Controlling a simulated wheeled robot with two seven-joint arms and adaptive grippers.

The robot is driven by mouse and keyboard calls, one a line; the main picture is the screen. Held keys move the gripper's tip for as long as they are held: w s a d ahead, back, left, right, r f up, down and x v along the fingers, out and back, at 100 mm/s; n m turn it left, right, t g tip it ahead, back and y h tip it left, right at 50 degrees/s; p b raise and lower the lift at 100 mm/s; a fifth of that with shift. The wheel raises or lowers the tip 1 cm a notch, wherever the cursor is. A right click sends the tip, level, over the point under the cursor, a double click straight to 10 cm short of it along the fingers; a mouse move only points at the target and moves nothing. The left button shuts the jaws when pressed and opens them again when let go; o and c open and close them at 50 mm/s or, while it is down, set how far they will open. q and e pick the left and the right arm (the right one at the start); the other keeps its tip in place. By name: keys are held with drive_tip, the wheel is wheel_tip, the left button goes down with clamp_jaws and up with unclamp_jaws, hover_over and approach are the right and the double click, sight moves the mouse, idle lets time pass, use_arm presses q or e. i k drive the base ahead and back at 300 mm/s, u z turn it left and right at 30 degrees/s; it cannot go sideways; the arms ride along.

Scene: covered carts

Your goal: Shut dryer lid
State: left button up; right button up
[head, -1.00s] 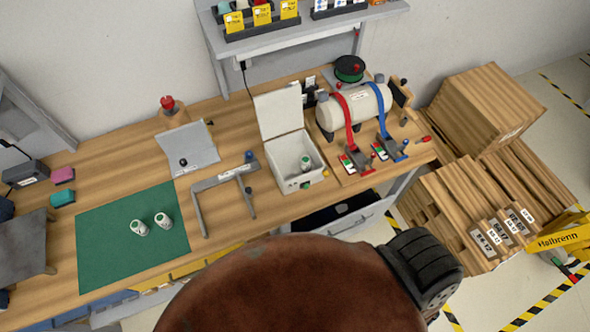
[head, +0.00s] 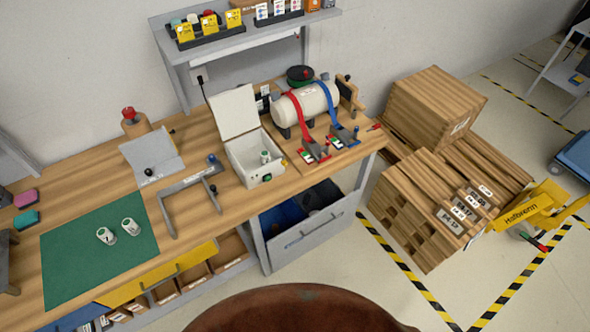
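The dryer is a white open-topped box (head: 244,153) on the wooden bench, right of centre of the worktop. Its white lid (head: 233,111) stands raised at the back, leaning slightly away from the opening. A small pale cylinder (head: 265,157) shows inside the box. A green button and a dark knob are on its front face. Neither of my grippers shows in the head view.
A tank with red and blue straps (head: 306,103) stands right of the dryer. A grey bracket (head: 190,190) lies left of it. An open drawer (head: 310,232) juts out below. Stacked wooden pallets (head: 430,207) stand on the floor at right.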

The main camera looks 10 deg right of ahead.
sight(235, 111)
drive_tip(key=z, duration=0.2)
drive_tip(key=i, duration=1)
drive_tip(key=u, duration=0.55)
